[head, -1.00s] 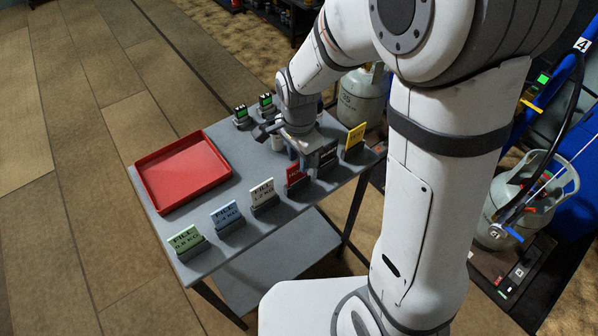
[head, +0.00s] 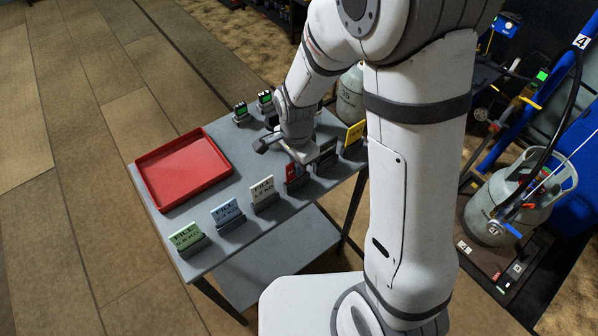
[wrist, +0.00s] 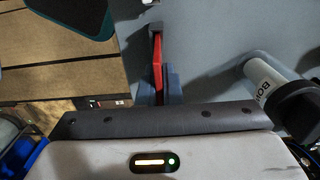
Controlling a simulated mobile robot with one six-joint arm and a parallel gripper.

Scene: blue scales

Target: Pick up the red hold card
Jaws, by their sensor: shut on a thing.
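The red hold card (head: 291,172) stands in the row of cards near the front edge of the grey table (head: 205,262). My gripper (head: 299,168) is over it from above, and the arm hides part of the card. In the wrist view the red card (wrist: 157,62) shows edge-on as a thin red strip between the fingers of my gripper (wrist: 160,85), which are shut on it. A dark piece, likely its holder, shows at the strip's far end. I cannot tell whether the card is clear of the holder.
Green (head: 186,237), blue (head: 227,213) and white (head: 263,190) cards stand to the left. A dark card (head: 327,152) and a yellow card (head: 355,133) stand to the right. An empty red tray (head: 183,168) lies at the left.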

